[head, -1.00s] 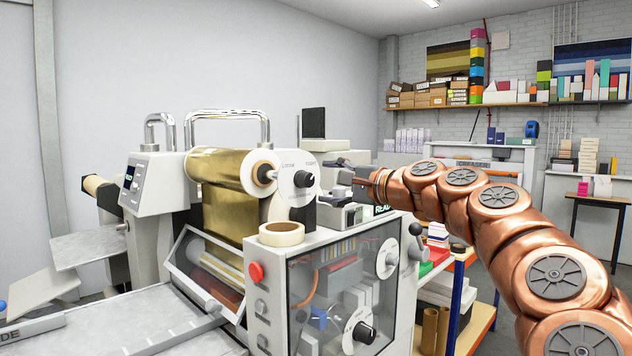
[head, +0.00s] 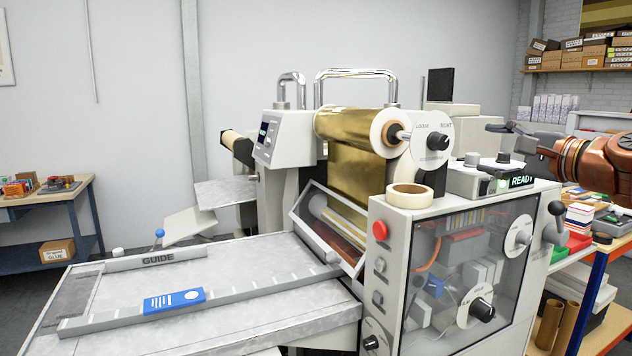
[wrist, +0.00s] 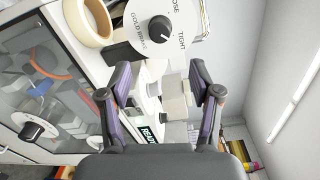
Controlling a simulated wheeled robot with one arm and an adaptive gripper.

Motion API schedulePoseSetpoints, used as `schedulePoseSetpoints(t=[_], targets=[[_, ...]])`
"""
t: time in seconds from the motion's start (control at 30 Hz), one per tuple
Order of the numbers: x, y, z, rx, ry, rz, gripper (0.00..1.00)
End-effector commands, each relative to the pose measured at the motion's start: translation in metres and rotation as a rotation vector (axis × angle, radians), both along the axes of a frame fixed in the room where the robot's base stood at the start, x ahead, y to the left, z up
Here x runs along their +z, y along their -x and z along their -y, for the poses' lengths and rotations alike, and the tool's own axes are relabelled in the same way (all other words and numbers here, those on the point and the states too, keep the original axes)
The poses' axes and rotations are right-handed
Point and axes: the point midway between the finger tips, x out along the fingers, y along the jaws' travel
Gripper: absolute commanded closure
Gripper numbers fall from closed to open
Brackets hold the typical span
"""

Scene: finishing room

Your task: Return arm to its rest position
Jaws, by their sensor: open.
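My copper-coloured arm (head: 582,161) enters from the right edge of the head view, mostly out of frame. My gripper (head: 508,130) is open with nothing between its fingers. It is in the air above the READY display (head: 521,181) of the foil machine and right of the black tension knob (head: 437,142). In the wrist view my gripper (wrist: 160,72) shows its two dark fingers spread apart, with the machine's round LOOSE/TIGHT dial (wrist: 180,27) beyond them.
The foil machine carries a gold foil roll (head: 350,124) and a tape roll (head: 409,196). A blue card (head: 173,301) lies on the guide table (head: 250,276) at front left. A blue-framed shelf (head: 592,290) stands right of the machine. Wall and air above are clear.

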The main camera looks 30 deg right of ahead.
Motion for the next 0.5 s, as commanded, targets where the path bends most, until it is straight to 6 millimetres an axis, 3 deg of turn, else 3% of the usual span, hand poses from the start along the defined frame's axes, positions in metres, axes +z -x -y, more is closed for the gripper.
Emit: schedulePoseSetpoints(t=[0.17,0.27,0.37,0.5], targets=[[-0.001,-0.003,-0.005,0.011,0.008,-0.008,0.36],[-0.007,-0.016,-0.028,0.055,0.046,-0.041,0.36],[-0.019,-0.037,-0.070,0.138,0.118,-0.102,0.36],[-0.051,-0.063,-0.146,0.290,0.257,-0.215,0.36]])
